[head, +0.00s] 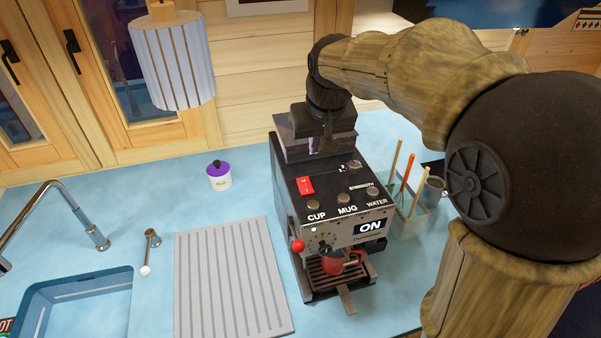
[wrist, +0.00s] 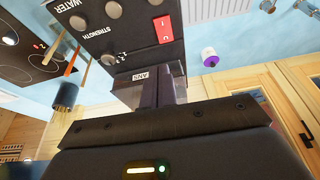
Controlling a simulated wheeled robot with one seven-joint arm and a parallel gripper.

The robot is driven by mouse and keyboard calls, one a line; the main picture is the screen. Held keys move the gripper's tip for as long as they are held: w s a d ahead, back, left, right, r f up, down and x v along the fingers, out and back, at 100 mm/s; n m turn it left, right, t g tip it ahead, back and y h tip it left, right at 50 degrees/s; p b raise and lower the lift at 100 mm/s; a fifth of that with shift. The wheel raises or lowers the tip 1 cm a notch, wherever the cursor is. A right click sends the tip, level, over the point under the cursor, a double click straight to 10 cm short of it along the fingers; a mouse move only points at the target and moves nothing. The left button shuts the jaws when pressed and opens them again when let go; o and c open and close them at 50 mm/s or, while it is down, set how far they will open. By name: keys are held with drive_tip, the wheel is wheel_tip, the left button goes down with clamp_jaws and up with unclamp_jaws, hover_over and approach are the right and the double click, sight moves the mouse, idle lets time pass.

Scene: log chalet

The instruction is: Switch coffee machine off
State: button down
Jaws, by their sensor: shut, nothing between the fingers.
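The black coffee machine (head: 318,185) stands on the blue counter. Its top panel has a red rocker switch (head: 305,186) and round buttons marked CUP, MUG, WATER and STRENGTH. A front sign (head: 370,227) reads ON. A red cup (head: 333,262) sits under the spout. My gripper (head: 312,150) is shut and empty over the rear of the machine's top, behind the switch. In the wrist view, the gripper's fingertips (wrist: 150,88) are close to the machine's back end, and the red switch (wrist: 164,28) lies beyond them, uncovered. I cannot tell whether the fingers touch the machine.
A grey ribbed drainboard (head: 232,278), a sink (head: 75,303) and a tap (head: 75,210) are left of the machine. A purple-lidded jar (head: 219,178) stands behind left. A utensil holder (head: 408,216) stands close on the right. A striped lamp (head: 175,62) hangs at the upper left.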

drive_tip(key=p, duration=0.4)
approach(303, 182)
drive_tip(key=x, duration=0.5)
drive_tip(key=shift+w+a+f, duration=0.15)
drive_tip(key=shift+w, duration=0.05)
drive_tip(key=shift+w+f, duration=0.1)
drive_tip(key=shift+f, duration=0.5)
drive_tip(key=shift+w+f, duration=0.2)
drive_tip(key=shift+f, duration=0.05)
drive_tip(key=shift+s, duration=0.2)
drive_tip(key=shift+s+d+b, duration=0.35)
drive_tip(key=shift+s+b, duration=0.1)
drive_tip(key=shift+s, duration=0.3)
